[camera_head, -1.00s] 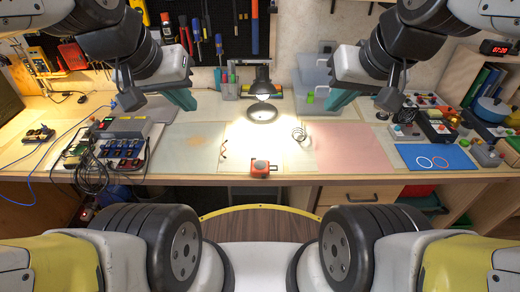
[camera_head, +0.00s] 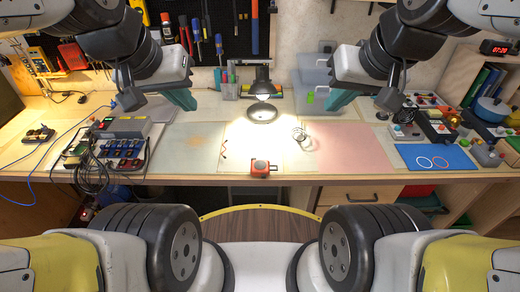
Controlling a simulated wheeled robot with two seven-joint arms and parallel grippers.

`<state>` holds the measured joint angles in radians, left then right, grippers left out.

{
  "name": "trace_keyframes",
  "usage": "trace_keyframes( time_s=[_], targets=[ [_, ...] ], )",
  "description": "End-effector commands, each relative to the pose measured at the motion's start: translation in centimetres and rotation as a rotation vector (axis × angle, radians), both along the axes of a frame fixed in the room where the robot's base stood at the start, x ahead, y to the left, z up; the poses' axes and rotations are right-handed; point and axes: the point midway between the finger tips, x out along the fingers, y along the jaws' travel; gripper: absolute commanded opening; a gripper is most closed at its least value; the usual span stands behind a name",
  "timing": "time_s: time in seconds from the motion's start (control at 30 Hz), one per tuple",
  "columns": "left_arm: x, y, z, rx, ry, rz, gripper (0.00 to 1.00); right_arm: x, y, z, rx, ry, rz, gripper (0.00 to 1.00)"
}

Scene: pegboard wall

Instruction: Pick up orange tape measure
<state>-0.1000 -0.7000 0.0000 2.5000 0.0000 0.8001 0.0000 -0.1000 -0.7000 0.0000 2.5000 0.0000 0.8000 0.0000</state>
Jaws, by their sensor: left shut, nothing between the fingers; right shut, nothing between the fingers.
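The orange tape measure (camera_head: 262,168) sits at the front edge of the workbench, near the middle of the view. It looks orange-red with dark parts. My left gripper (camera_head: 183,99) is above the bench at upper left, teal-fingered, shut and empty, well away from the tape measure. My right gripper (camera_head: 338,101) is above the bench at upper right, also teal-fingered, shut and empty, apart from the tape measure. Neither gripper touches anything that I can see.
A lit desk lamp (camera_head: 262,108) stands behind the tape measure. Electronics with cables (camera_head: 120,150) fill the left side. A blue mat (camera_head: 435,158) and boxes lie at right.

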Motion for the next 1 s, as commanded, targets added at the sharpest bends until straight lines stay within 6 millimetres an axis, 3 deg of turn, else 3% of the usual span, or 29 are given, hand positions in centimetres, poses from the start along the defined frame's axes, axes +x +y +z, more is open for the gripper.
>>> trace_keyframes(
  time_s=[0.13,0.27,0.37,0.63,0.87,1.0],
  targets=[
    [0.0,0.0,0.0,0.000,0.000,0.000,0.00,0.0,0.0,0.0,0.000,0.000,0.000,0.02],
    [0.0,0.0,0.0,0.000,0.000,0.000,0.00,0.5,0.2,-0.1,0.005,0.012,0.003,0.28],
    [0.0,0.0,0.0,0.000,0.000,0.000,0.00,1.9,0.7,-0.6,0.019,0.048,0.008,0.47],
    [0.0,0.0,0.0,0.000,0.000,0.000,0.00,9.1,4.3,-4.8,0.050,0.223,0.010,1.00],
    [0.0,0.0,0.0,0.000,0.000,0.000,0.00,14.6,8.2,-11.5,0.017,0.366,-0.008,1.00],
    [0.0,0.0,0.0,0.000,0.000,0.000,0.00,17.0,10.6,-16.7,-0.031,0.440,-0.023,1.00]
  ],
)
